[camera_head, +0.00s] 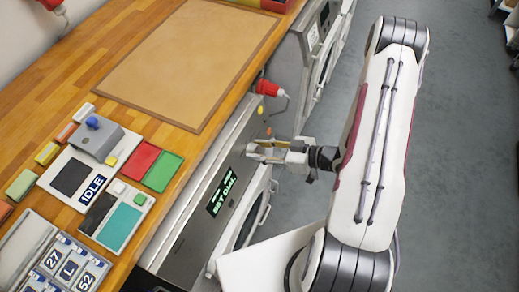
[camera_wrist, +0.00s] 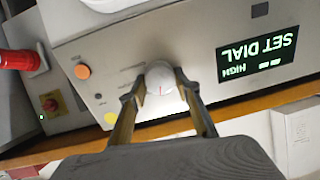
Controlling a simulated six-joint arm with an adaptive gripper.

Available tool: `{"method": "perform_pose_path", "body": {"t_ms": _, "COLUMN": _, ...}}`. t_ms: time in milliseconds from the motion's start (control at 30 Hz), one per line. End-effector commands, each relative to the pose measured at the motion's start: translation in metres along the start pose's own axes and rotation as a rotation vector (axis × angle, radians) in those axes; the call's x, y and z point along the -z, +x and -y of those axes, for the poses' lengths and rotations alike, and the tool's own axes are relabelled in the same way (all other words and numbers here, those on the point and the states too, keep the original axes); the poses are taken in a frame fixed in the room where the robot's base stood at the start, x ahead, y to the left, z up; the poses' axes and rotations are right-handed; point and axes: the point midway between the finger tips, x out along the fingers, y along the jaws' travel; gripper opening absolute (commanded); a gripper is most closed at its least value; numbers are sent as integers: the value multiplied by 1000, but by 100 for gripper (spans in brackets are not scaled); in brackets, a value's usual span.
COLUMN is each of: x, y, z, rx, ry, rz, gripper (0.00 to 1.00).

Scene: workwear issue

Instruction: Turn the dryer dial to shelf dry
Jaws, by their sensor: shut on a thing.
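The dryer dial (camera_wrist: 160,78) is a round white knob with a thin red pointer line, on the grey dryer panel (camera_wrist: 115,45) in the wrist view. My gripper (camera_wrist: 160,84) is shut on the dial, one finger on each side of it. In the head view my gripper (camera_head: 256,150) reaches the panel from the right and hides the dial. The dryer display (camera_wrist: 257,55) appears upside down in the wrist view and reads SET DIAL and HIGH. The display also shows in the head view (camera_head: 221,194). The small markings around the dial are too blurred to read.
An orange button (camera_wrist: 82,71) and a yellow button (camera_wrist: 111,118) sit near the dial. A red plug-like fitting (camera_head: 267,88) stands out at the counter edge. The wooden counter (camera_head: 110,60) holds a tan mat (camera_head: 190,60), red and green pads, and an IDLE unit (camera_head: 82,178).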

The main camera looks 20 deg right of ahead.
Motion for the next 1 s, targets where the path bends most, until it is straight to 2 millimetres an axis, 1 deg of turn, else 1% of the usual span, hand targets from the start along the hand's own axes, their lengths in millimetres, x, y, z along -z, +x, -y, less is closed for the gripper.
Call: {"method": "perform_pose_path", "body": {"t_ms": 1000, "x": -3, "y": 0, "z": -3, "rx": 56, "ry": 822, "rz": -47, "gripper": 10}}
